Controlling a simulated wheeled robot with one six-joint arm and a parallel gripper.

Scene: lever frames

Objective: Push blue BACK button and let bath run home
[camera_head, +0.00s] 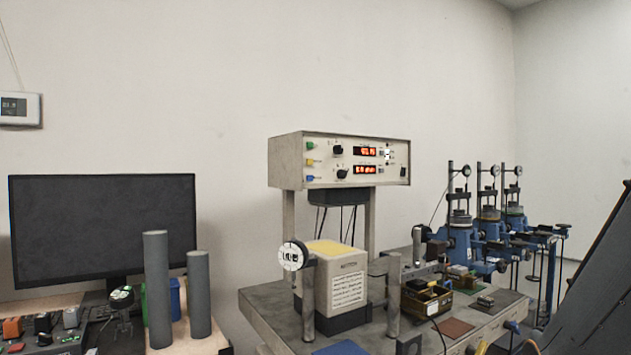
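A pale control box (290,160) stands on two posts above a grey bench. Its front has a column of three buttons at the left: green on top, yellow in the middle and the blue button (310,178) at the bottom. Red digits are lit on its two displays (365,152). Below it on the bench sits a beige block with a yellow top (335,248) and a printed label, on a dark base; it may be the bath, but I cannot tell for sure. My gripper is not in view.
A round dial gauge (292,256) and upright grey posts (393,290) stand around the beige block. Small boxes (427,298) lie to its right. Blue machines (460,245) stand farther right. A dark monitor (103,228) and two grey cylinders (157,290) are at left. A dark slanted panel fills the right edge.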

